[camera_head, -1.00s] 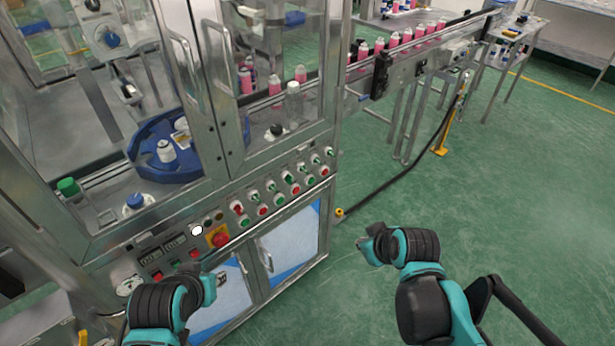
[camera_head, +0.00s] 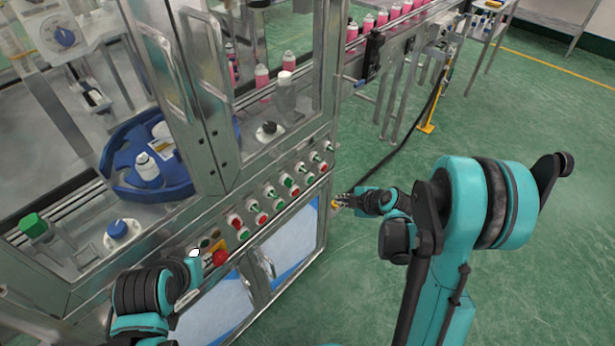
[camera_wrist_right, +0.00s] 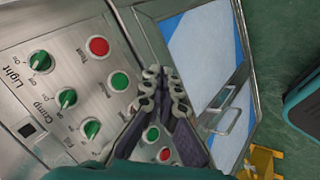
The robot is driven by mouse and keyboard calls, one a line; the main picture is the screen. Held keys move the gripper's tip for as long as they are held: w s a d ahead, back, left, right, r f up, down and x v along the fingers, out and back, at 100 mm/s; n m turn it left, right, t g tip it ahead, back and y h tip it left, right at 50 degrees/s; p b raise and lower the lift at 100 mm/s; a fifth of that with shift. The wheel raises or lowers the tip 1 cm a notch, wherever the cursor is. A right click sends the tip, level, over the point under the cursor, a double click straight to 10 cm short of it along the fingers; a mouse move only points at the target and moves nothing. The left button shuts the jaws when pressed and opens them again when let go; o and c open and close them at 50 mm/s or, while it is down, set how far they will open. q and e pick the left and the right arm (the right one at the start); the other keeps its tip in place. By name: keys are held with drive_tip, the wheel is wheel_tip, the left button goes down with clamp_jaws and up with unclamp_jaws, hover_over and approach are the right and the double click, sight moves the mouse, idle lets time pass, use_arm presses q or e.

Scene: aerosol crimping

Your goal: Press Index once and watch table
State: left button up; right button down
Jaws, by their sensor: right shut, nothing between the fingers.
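The control panel (camera_head: 262,207) with rows of green and red buttons and switches runs along the machine's front. It also shows in the right wrist view (camera_wrist_right: 45,95), where "Light" is readable; I cannot make out an Index label. The blue round table (camera_head: 172,190) is behind the machine's clear front and carries a white bottle (camera_head: 148,168). My right gripper (camera_head: 338,200) is shut and empty near the panel's right end. In the right wrist view its fingers (camera_wrist_right: 160,75) overlap the panel; contact cannot be told. My left gripper (camera_head: 203,262) is at the panel's left; its fingers are unclear.
Steel door handles (camera_head: 210,65) stick out from the machine front. A red knob (camera_head: 220,258) on a yellow plate is near my left gripper. A conveyor (camera_head: 400,40) with pink cans leaves at the back right. Green floor (camera_head: 555,200) is open at right.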

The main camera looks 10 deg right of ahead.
sight(310, 180)
drive_tip(key=shift+w, duration=0.1)
idle(0.3)
drive_tip(key=w+a, duration=0.5)
drive_tip(key=w, duration=0.1)
drive_tip(key=shift+w+a+p, duration=0.2)
drive_tip(key=shift+w+p, duration=0.2)
idle(1.4)
drive_tip(key=shift+w+a, duration=0.25)
drive_tip(key=shift+w, duration=0.05)
